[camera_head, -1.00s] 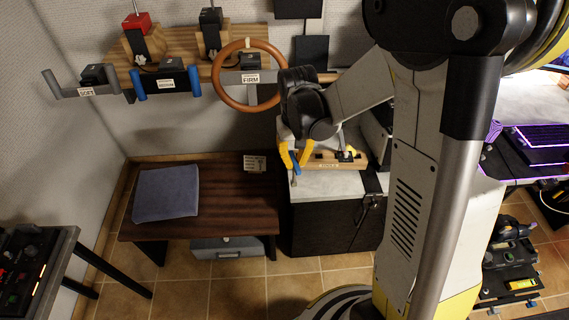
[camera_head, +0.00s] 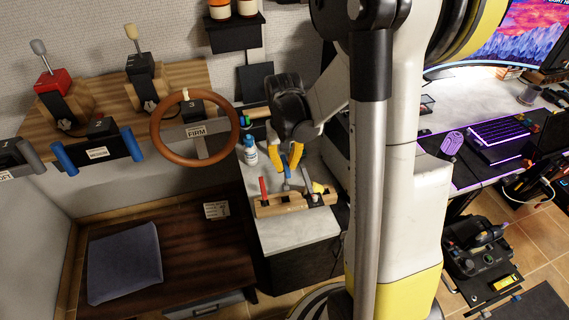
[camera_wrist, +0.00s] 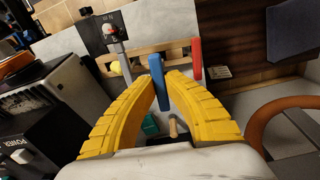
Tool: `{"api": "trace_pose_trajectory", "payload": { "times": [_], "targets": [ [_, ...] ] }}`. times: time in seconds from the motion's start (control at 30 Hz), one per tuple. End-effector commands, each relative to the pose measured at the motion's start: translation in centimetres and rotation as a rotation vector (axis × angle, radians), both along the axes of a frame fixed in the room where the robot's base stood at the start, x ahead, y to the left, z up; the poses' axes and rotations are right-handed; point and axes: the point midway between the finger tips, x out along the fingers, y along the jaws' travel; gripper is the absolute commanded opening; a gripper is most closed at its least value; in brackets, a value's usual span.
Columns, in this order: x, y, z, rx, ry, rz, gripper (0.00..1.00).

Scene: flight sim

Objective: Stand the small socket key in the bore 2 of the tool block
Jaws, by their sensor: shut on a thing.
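My gripper (camera_head: 290,158) has its yellow fingers shut on a blue-handled tool, which looks like the small socket key (camera_head: 288,172). The key hangs nearly upright over the middle of the wooden tool block (camera_head: 268,210). I cannot tell whether its lower end is above a bore or inside one. In the wrist view the blue handle (camera_wrist: 157,75) sits between the fingers (camera_wrist: 160,95). A red-handled tool (camera_head: 263,187) stands at the block's left end. A grey tool (camera_head: 313,196) stands toward the right, near a yellow piece (camera_head: 318,187). The bores and their numbers are not readable.
The block rests on a pale-topped cabinet (camera_head: 285,238). A white and blue bottle (camera_head: 250,152) stands behind it at left. A steering wheel (camera_head: 160,150) juts out further left. A dark bench with a blue cushion (camera_head: 125,262) is at lower left.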

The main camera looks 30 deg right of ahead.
Motion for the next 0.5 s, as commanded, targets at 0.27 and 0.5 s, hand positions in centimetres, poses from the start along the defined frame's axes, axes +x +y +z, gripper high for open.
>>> {"api": "trace_pose_trajectory", "payload": {
  "times": [0.27, 0.5],
  "targets": [
    [0.0, 0.0, -0.6, 0.000, 0.000, 0.000, 0.00],
    [0.0, 0.0, -2.8, 0.000, 0.000, 0.000, 0.00]
  ]
}}
